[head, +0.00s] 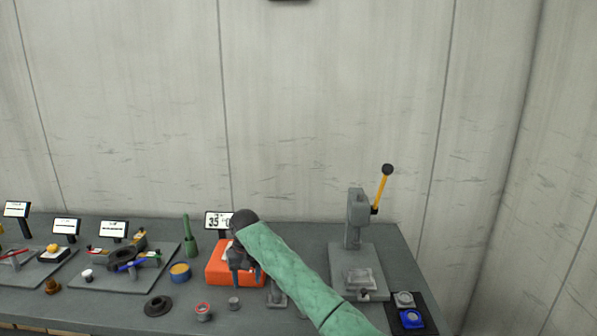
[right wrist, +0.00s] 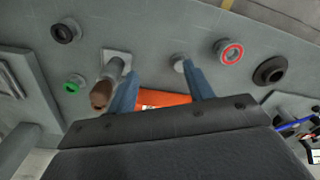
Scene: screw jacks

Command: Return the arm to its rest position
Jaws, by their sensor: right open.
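My right gripper (head: 246,280) is at the end of a green-sleeved arm, over the front of an orange block (head: 218,268) on the bench. In the right wrist view its two blue fingers (right wrist: 160,72) stand apart, with no object held between them. A strip of the orange block (right wrist: 163,98) shows behind them. A small grey cylinder (right wrist: 180,63) is close to the tip of the right-hand finger; I cannot tell if they touch. A grey piece with a brown end (right wrist: 103,93) lies beside the left-hand finger. My left gripper is not in view.
A grey press (head: 355,230) with a yellow lever stands right of my arm. Beside it is a dark tray (head: 426,326) with a blue piece. Above the bench is clear.

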